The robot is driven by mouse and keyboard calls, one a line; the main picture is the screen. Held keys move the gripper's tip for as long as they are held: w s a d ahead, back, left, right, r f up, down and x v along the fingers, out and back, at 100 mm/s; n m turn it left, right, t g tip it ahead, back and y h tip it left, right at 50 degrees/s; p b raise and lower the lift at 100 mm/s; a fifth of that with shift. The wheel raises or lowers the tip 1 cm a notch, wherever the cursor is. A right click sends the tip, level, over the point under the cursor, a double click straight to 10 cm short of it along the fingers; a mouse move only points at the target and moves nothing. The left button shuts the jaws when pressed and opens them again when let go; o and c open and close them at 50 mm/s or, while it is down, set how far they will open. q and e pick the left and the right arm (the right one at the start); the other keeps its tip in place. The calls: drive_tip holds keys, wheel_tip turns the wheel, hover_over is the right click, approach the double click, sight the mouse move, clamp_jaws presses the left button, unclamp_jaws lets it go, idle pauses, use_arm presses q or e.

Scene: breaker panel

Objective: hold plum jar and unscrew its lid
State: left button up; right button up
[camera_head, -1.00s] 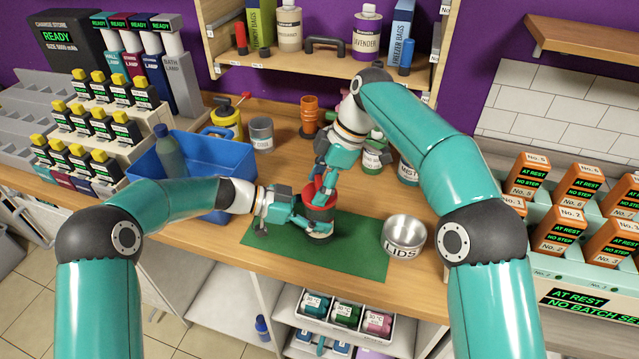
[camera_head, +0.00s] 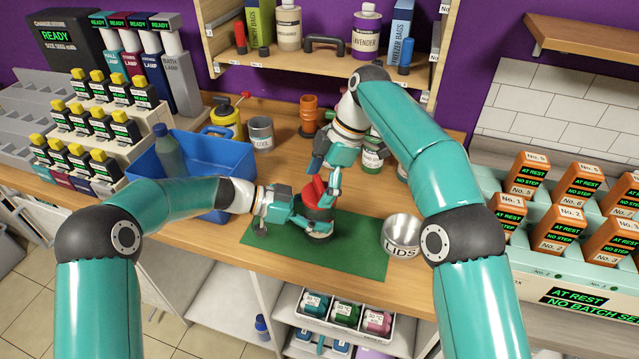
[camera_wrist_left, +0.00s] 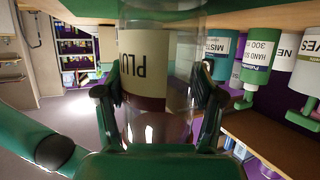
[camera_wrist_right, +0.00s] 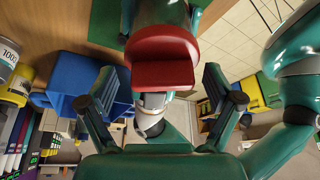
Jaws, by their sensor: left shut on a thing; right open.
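The plum jar (camera_wrist_left: 145,75), a clear jar with a cream label reading "PLU", stands on the green mat (camera_head: 350,250). My left gripper (camera_head: 310,220) is shut around its side, and the jar fills the space between the fingers in the left wrist view. The red lid (camera_head: 314,190) with a raised grip bar is on top of the jar. It also shows large in the right wrist view (camera_wrist_right: 160,60). My right gripper (camera_head: 325,185) is open above, its fingers apart on either side of the lid's line and not closed on it.
A metal bowl marked LIDS (camera_head: 403,232) stands at the mat's right edge. A blue crate (camera_head: 215,155) is to the left, with a bottle in it. Several labelled bottles stand behind my right arm. The mat's front part is clear.

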drive_tip(key=shift+r, duration=0.1)
drive_tip(key=m+t, duration=0.2)
drive_tip(key=m, duration=0.3)
drive_tip(key=shift+s, duration=0.15)
drive_tip(key=shift+m+t, duration=0.4)
drive_tip(key=shift+m, duration=0.5)
drive_tip(key=m+t, duration=0.1)
drive_tip(key=m, duration=0.2)
drive_tip(key=shift+m+h, duration=0.3)
drive_tip(key=shift+h, duration=0.1)
drive_tip(key=m+t+h, duration=0.1)
drive_tip(key=m, duration=0.2)
